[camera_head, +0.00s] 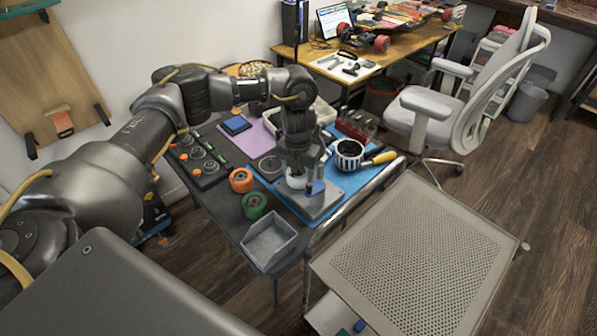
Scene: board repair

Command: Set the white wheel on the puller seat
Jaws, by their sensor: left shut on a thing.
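My left gripper (301,179) comes down over the blue mat on the work table and is shut on the white wheel (296,182). The fingers hide part of the wheel. The wheel is at the grey metal puller base (319,205), over its top; I cannot tell whether it rests on the seat or hangs just above it. A small blue part (317,187) shows beside the wheel at the right finger. My right gripper is not in view.
An orange wheel (241,180), a green wheel (254,205) and an empty grey tray (270,243) lie left and in front. A striped cup (348,154) and a yellow-handled tool (380,158) are at right. A perforated cart top (415,260) is clear.

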